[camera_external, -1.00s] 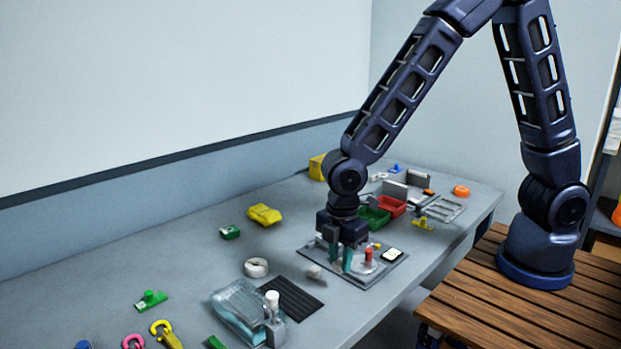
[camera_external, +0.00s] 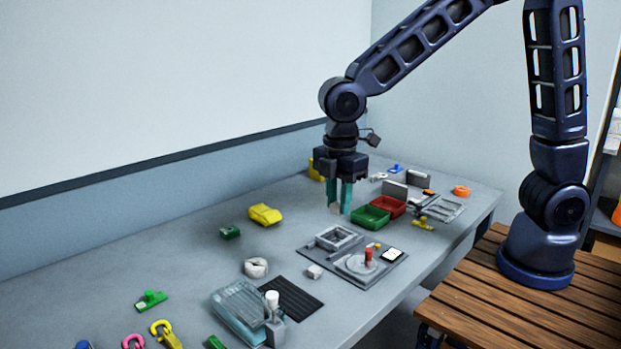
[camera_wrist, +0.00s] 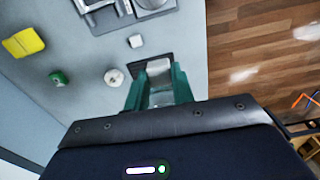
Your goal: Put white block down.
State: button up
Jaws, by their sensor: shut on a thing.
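My gripper (camera_external: 339,203) has teal fingers pointing down. It is shut on a small pale block, the white block (camera_external: 335,209), at its fingertips. The wrist view also shows this whitish block (camera_wrist: 158,68) between the fingers. The gripper is behind the grey board (camera_external: 385,268), left of the green bin (camera_external: 370,217); the block looks raised, but its exact height over the table is hard to tell. A second small whitish block (camera_external: 314,271) rests at the board's left edge, apart from the gripper.
The board carries a square grey frame (camera_external: 338,238) and a round plate with a red peg (camera_external: 368,256). A red bin (camera_external: 391,206) adjoins the green bin. A yellow item (camera_external: 265,214), green piece (camera_external: 230,232) and white ring (camera_external: 256,267) lie left. Table between them is bare.

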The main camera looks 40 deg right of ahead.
jog(key=w+d+r+m, duration=0.25)
jog(key=w+d, duration=0.25)
jog(key=w, duration=0.5)
jog(key=w+d+r+m, duration=0.1)
jog(key=w+d+m, duration=0.3)
jog(key=w, duration=0.7)
jog(key=w+d+r+m, duration=0.1)
jog(key=w+d+m, duration=0.1)
jog(key=w+d, duration=0.6)
jog(key=w+d+r+m, duration=0.1)
jog(key=w+d+m, duration=0.2)
jog(key=w+d, duration=0.6)
jog(key=w+d+r+m, duration=0.1)
jog(key=w+d+m, duration=0.3)
jog(key=d, duration=0.9)
jog(key=w+d+r+m, duration=0.1)
jog(key=w+d+m, duration=0.1)
jog(key=w+d, duration=0.75)
jog(key=f, duration=0.6)
jog(key=s+f, duration=0.1)
jog(key=f, duration=0.5)
jog(key=d+f, duration=0.1)
jog(key=f, duration=0.6)
jog(key=shift+s+d, duration=0.1)
jog(key=shift+s, duration=0.3)
jog(key=shift+f, duration=0.15)
jog(key=o, duration=0.7)
jog(key=shift+o, duration=1.3)
